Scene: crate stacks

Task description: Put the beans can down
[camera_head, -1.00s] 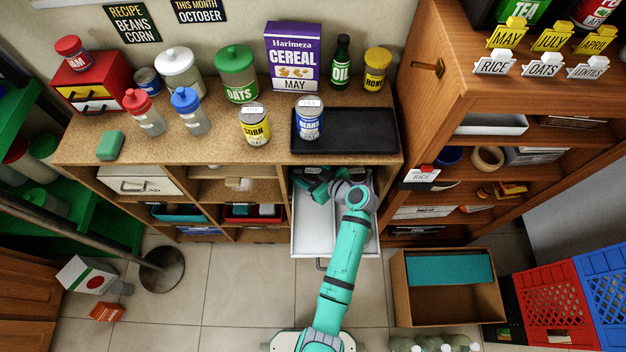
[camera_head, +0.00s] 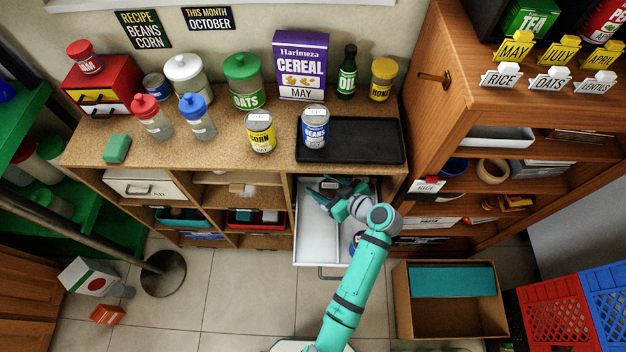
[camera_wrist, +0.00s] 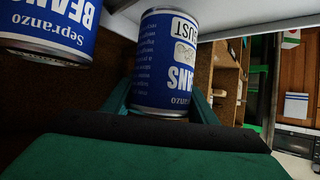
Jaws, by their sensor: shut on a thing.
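My gripper (camera_wrist: 160,105) is shut on a blue beans can (camera_wrist: 165,60), with a finger on each side; its label ends in "UST". In the head view my gripper (camera_head: 332,186) is over the back of an open white drawer (camera_head: 316,235) under the counter. The held can cannot be clearly made out there, and I cannot tell whether it touches anything. A second blue beans can (camera_wrist: 45,30) is left of the held one in the wrist view. A beans can (camera_head: 314,128) stands on the left of the black tray (camera_head: 365,140).
A corn can (camera_head: 261,132) stands left of the tray, whose right part is bare. Part of another can (camera_head: 356,240) shows in the drawer beside my arm. The drawer's left side is clear. An open cardboard box (camera_head: 450,318) stands on the floor at right.

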